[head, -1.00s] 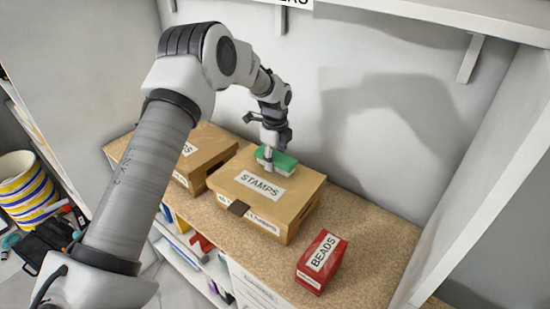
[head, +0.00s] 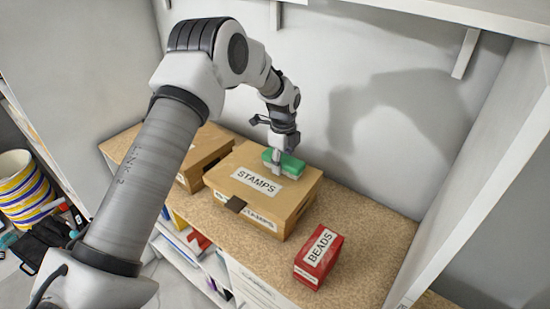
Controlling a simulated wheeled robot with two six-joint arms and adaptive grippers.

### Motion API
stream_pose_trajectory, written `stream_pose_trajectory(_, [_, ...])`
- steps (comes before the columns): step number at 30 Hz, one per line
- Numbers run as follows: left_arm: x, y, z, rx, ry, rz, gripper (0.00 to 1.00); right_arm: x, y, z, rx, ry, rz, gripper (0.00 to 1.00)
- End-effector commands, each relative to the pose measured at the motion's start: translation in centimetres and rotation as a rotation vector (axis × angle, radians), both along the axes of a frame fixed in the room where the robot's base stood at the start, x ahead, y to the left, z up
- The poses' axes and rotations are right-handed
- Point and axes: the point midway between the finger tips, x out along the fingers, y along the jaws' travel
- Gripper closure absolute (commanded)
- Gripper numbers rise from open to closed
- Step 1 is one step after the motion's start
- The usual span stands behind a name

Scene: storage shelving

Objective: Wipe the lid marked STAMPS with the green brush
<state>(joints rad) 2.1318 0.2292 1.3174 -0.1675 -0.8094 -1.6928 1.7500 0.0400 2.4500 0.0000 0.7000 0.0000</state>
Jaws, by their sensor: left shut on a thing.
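The cardboard box marked STAMPS (head: 268,217) stands on the speckled shelf top, its lid (head: 238,178) closed and facing up. The green brush (head: 291,166) is at the back right part of that lid, behind the STAMPS label. It appears to touch the lid, though its underside is hidden. My left gripper (head: 277,168) points down and is shut on the brush. My right gripper is not in view.
A red BEADS box (head: 319,258) stands to the right of the STAMPS box. Another cardboard box (head: 205,150) stands close on its left, partly behind my arm. A wall rises behind and a white upright panel (head: 480,165) bounds the right. A striped basket (head: 22,190) is at far left.

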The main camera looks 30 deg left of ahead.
Motion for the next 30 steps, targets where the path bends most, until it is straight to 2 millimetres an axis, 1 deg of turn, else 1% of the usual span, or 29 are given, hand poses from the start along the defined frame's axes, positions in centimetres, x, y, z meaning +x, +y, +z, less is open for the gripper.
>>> stream_pose_trajectory(4, [0.0,-0.3,-0.2,0.000,0.000,0.001,1.00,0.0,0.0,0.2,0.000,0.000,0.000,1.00])
stream_pose_trajectory(8, [0.0,0.2,-0.3,-0.001,-0.001,0.001,1.00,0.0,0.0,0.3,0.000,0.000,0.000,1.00])
stream_pose_trajectory(16, [0.0,3.0,-0.6,-0.001,0.001,0.002,1.00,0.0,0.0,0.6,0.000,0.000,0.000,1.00])
stream_pose_trajectory(19, [0.0,3.7,-0.7,0.000,0.002,0.000,1.00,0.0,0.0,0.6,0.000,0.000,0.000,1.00])
stream_pose_trajectory(26, [0.6,3.7,-0.5,0.001,0.001,-0.001,1.00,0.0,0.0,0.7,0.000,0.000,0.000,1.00])
stream_pose_trajectory(30, [0.6,2.5,-0.4,0.001,0.002,-0.003,1.00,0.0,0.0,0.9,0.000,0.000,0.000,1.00])
